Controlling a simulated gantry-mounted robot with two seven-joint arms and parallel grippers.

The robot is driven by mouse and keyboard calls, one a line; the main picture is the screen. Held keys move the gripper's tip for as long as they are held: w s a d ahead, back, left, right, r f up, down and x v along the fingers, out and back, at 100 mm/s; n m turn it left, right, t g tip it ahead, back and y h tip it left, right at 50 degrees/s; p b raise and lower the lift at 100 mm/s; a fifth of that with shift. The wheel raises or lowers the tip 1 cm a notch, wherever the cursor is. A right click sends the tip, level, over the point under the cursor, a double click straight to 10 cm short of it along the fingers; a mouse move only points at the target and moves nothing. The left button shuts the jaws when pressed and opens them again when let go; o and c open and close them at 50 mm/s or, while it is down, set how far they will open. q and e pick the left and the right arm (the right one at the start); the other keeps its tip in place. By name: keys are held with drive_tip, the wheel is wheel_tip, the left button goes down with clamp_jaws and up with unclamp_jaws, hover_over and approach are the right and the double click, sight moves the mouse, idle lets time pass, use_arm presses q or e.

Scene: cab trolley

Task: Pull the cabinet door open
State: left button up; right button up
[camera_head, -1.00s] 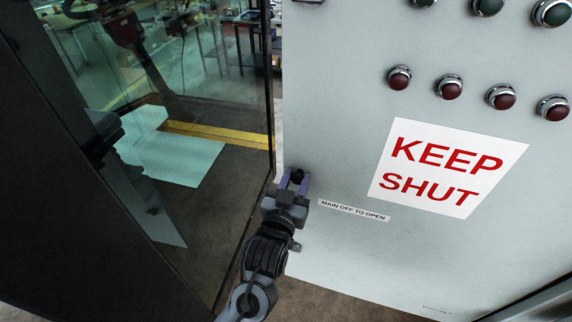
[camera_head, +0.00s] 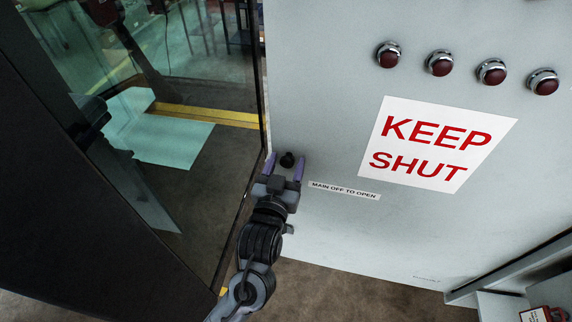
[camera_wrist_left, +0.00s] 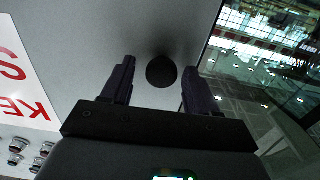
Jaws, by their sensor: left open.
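The cabinet door (camera_head: 330,110) is a large pale grey panel with a red-lettered KEEP SHUT sign (camera_head: 436,143) and a small MAIN OFF TO OPEN label (camera_head: 344,190). A small round black knob (camera_head: 288,160) sits near its left edge. My left gripper (camera_head: 285,158) is open in front of the knob, with its purple fingers on either side of it in the head view. In the left wrist view the knob (camera_wrist_left: 161,71) shows between the fingertips with gaps on both sides. How far the fingers reach past it is hard to tell. My right gripper is out of view.
Red buttons in chrome rings (camera_head: 439,63) line the panel above the sign. A dark-framed glass panel (camera_head: 195,90) stands close on the left of my left arm. At lower right is a grey structure (camera_head: 505,290). Brown floor (camera_head: 350,300) shows below.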

use_arm(q)
drive_tip(key=s+a+b, duration=0.2)
drive_tip(key=s, duration=0.8)
drive_tip(key=shift+s, duration=0.3)
drive_tip(key=shift+f, duration=0.1)
drive_tip(key=s+a+f+g+y+p, duration=0.2)
drive_tip(key=s+a+f+g+p, duration=0.4)
drive_tip(key=s+a+f, duration=0.5)
drive_tip(key=s+a+f+g+y, duration=0.1)
drive_tip(key=s+a+f+g, duration=0.5)
drive_tip(key=s, duration=0.4)
drive_tip(key=shift+a+f+g+p, duration=0.35)
drive_tip(key=shift+f+g, duration=0.35)
drive_tip(key=shift+g, duration=0.3)
